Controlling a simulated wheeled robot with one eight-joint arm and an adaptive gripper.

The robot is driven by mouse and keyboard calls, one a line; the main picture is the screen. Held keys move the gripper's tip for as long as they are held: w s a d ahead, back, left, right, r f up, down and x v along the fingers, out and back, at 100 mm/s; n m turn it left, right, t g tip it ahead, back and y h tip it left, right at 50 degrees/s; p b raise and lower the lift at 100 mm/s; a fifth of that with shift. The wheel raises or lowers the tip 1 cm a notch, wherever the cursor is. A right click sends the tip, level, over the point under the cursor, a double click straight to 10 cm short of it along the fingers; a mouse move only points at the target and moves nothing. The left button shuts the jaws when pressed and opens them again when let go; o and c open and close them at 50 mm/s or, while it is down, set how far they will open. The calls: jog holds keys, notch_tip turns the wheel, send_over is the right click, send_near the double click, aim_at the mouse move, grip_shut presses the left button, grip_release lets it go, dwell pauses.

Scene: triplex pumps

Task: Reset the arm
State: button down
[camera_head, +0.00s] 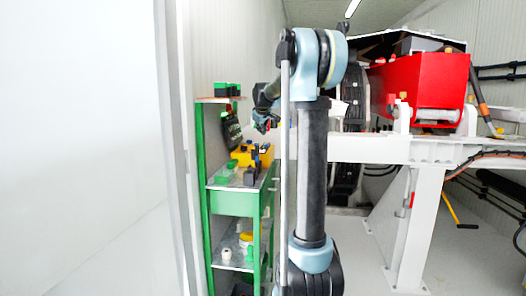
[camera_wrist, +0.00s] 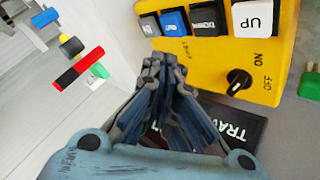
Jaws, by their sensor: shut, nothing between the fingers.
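My gripper (camera_wrist: 160,66) is shut and empty in the wrist view, its fingertips together beside a yellow control box (camera_wrist: 262,45). The fingers appear apart from the box, though the exact gap is unclear. The box carries a white UP button (camera_wrist: 256,17), grey and blue buttons and a black ON/OFF knob (camera_wrist: 239,80). In the head view my arm stands upright in the middle and bends left at the top. My gripper (camera_head: 265,124) is small there, above the green cart (camera_head: 235,203), and its fingers are hard to make out.
The cart's top holds the yellow box (camera_head: 247,155) and green items (camera_head: 226,172). A dark lettered plate (camera_wrist: 235,123) lies beyond my fingers. A white wall stands close on the left. A red machine (camera_head: 420,88) on a white frame (camera_head: 425,150) stands on the right.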

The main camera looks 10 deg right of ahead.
dwell(0.3)
jog(key=s+d+f+m+g, duration=0.1)
jog(key=s+f, duration=0.3)
jog(key=s, duration=0.6)
jog(key=s+f+m+g, duration=0.1)
jog(key=s+f+m, duration=0.15)
jog(key=s, duration=0.85)
jog(key=s+d+f+m+g, duration=0.15)
jog(key=s+f, duration=0.35)
jog(key=s, duration=0.5)
jog(key=s+f+m+g, duration=0.1)
jog(key=s+f, duration=0.8)
jog(key=s, duration=0.3)
jog(key=s+a+f+m+g+y, duration=0.1)
jog(key=s+f+g, duration=0.1)
jog(key=s+f, duration=0.7)
jog(key=s, duration=0.4)
jog(key=shift+s+a+f+m, duration=0.2)
jog(key=shift+s+a+m, duration=0.1)
jog(key=shift+g, duration=0.25)
jog(key=shift+w+f, duration=0.2)
jog(key=shift+w, duration=0.3)
